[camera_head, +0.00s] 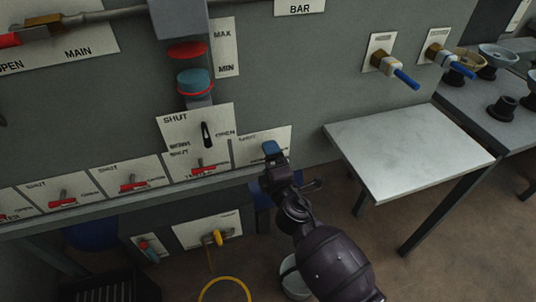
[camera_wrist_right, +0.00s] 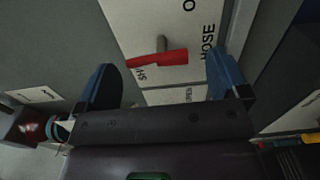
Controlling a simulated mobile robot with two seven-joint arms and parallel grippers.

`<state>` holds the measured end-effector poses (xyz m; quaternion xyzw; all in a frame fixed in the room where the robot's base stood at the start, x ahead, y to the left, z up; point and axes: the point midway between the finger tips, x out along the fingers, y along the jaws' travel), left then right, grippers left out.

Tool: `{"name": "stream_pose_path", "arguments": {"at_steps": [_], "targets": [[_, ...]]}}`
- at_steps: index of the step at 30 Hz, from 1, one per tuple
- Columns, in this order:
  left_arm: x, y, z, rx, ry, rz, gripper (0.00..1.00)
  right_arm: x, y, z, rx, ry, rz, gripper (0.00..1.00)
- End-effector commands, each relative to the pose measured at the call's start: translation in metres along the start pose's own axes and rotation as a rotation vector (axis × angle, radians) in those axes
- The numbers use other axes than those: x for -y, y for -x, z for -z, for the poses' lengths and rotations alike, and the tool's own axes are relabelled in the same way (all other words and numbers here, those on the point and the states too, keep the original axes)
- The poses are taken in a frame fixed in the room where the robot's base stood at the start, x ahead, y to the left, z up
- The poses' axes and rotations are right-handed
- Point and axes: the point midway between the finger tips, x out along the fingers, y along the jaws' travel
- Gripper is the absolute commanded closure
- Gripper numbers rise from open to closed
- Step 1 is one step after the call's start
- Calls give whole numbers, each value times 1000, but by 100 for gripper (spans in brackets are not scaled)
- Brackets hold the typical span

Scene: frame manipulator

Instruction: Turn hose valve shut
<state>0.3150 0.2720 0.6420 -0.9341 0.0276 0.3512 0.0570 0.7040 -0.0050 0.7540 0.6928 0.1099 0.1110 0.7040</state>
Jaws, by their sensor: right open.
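The hose valve's red handle (camera_wrist_right: 157,60) with a grey stem shows in the right wrist view on a pale plate lettered HOSE. It lies crosswise in that picture, its left end near the partly seen SHUT lettering. My right gripper (camera_wrist_right: 162,80) is open, with one blue fingertip to each side of the handle; I see no contact. In the head view my right gripper (camera_head: 272,149) is in front of the pale label plate (camera_head: 246,148) and hides the handle there. My left gripper is not in view.
Several red-handled valves, such as one (camera_head: 131,184), line the panel to the left. A black knob (camera_head: 208,134) sits close on the upper left. A white table (camera_head: 405,150) stands to the right. A yellow hose (camera_head: 225,283) hangs below.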

Motion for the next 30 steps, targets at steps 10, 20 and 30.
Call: {"name": "stream_pose_path", "arguments": {"at_steps": [10,20,30], "targets": [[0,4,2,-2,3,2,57,-1,56,0,0,1,-1,7],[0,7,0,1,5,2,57,0,80,0,-1,0,0,7],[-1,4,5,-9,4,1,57,0,81,0,-1,0,0,7]]}}
